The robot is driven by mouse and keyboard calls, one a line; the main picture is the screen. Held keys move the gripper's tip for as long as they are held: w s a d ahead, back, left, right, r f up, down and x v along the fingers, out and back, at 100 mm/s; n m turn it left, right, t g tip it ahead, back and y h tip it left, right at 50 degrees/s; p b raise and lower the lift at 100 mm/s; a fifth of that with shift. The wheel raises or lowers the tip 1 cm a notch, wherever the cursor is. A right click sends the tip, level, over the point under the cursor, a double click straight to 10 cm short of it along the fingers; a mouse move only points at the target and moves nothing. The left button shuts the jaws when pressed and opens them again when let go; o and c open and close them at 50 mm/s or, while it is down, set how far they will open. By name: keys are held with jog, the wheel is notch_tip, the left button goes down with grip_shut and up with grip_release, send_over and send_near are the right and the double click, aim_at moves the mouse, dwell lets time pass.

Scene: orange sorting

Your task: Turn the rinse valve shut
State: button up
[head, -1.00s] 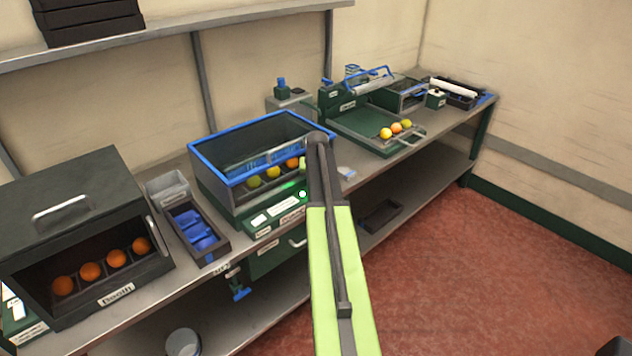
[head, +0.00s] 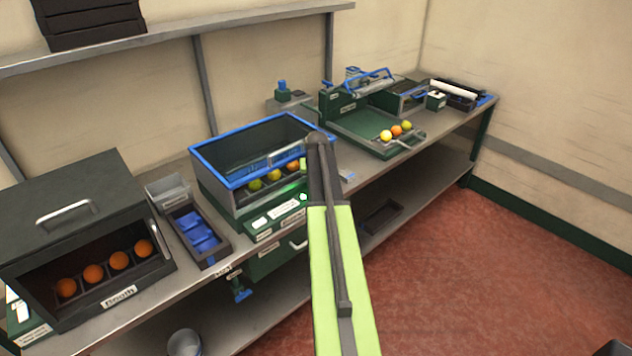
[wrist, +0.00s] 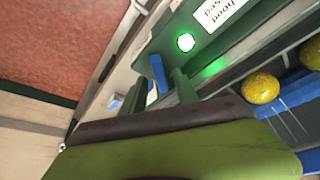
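A blue handle (wrist: 158,72), apparently the rinse valve's, stands between the fingers of my gripper (wrist: 160,88) in the wrist view. The fingers are apart, with a gap on either side of the handle, and I see no clear contact. A round green lamp (wrist: 186,42) glows just beyond it, beside a white label (wrist: 220,10). In the head view my arm covers the handle and most of my gripper, in front of the blue-rimmed washer (head: 215,168). How far the valve is turned cannot be told.
Fruit (head: 274,174) lies inside the washer. A booth (head: 75,205) with several oranges and a dark tray (head: 213,256) of blue pieces stand to its left. A green tray (head: 365,128) with fruit stands to its right. Another blue fitting (head: 241,293) hangs below the bench. Red floor lies open at right.

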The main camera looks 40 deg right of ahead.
jog(key=p+v, duration=1.3)
jog(key=v, duration=0.2)
jog(key=shift+s+r, duration=0.2)
jog(key=shift+r, duration=0.15)
jog(key=shift+a, duration=0.1)
jog(key=shift+c, duration=0.2)
